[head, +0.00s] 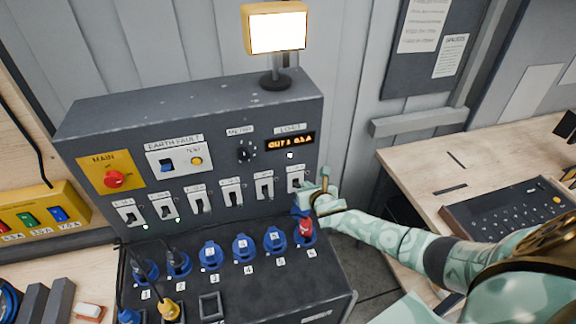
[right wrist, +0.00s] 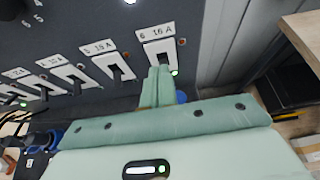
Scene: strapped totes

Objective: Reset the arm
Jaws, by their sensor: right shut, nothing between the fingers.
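My right gripper (head: 322,186) is at the right end of the breaker row on the dark grey power box (head: 190,105). In the right wrist view its fingers (right wrist: 157,84) are shut together and empty, just below the switch labelled 6, 16 A (right wrist: 160,55). I cannot tell whether they touch it. A green light glows beside that switch. That breaker also shows in the head view (head: 295,181), left of the fingers. A red plug (head: 305,228) sits in the rightmost socket, below my gripper. My left gripper is not in view.
A lit lamp (head: 276,32) stands on the box. Blue sockets line its lower front, with a yellow plug (head: 169,309) below them. A yellow button box (head: 38,215) is at left. A wooden bench (head: 430,160) with a dark panel (head: 510,215) is at right.

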